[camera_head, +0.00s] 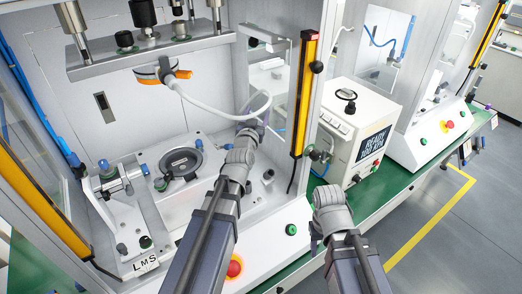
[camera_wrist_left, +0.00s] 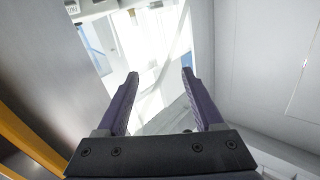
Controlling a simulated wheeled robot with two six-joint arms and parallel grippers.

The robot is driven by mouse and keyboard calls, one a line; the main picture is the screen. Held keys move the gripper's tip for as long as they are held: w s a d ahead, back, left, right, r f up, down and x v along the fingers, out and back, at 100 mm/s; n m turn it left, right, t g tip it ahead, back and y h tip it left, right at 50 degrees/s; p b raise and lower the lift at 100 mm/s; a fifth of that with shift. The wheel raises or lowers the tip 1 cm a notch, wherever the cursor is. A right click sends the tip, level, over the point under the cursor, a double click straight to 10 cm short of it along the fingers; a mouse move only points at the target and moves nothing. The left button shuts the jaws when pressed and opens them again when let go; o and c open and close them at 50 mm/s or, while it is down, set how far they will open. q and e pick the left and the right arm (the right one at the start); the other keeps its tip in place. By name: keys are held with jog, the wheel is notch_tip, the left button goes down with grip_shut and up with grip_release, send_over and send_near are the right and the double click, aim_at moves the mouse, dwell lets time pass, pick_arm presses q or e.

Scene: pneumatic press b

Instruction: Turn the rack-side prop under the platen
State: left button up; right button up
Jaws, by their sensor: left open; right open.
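The platen (camera_head: 150,58) is the grey plate across the upper left of the head view, held on rods above the press bed. I cannot make out for certain which part is the rack-side prop. My left gripper (camera_head: 265,118) is inside the press opening, near its right side wall, below and right of the platen. In the left wrist view its purple fingers (camera_wrist_left: 160,76) are apart with nothing clearly between them; the bright background is hard to read. My right gripper (camera_head: 315,238) is low in front of the bench, open, its fingers mostly hidden by the wrist.
An orange-and-black part (camera_head: 160,74) with a white hose hangs under the platen. A round dark fixture (camera_head: 180,163) sits on the bed. Yellow light bars (camera_head: 305,95) flank the opening. A white control box (camera_head: 358,130) stands at right on the green bench.

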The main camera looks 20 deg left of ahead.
pick_arm(q)
jog(key=s+d+f+g+h, duration=0.1)
jog(key=s+d+f+g, duration=0.1)
jog(key=f, duration=0.3)
jog(key=s+d+f+g+h, duration=0.1)
jog(key=s+f+g, duration=0.1)
jog(key=f, duration=0.3)
jog(key=shift+d+f+m+g, duration=0.3)
jog(key=shift+d+g, duration=0.05)
jog(key=shift+g, duration=0.55)
pick_arm(e)
jog(key=shift+s+a, duration=0.15)
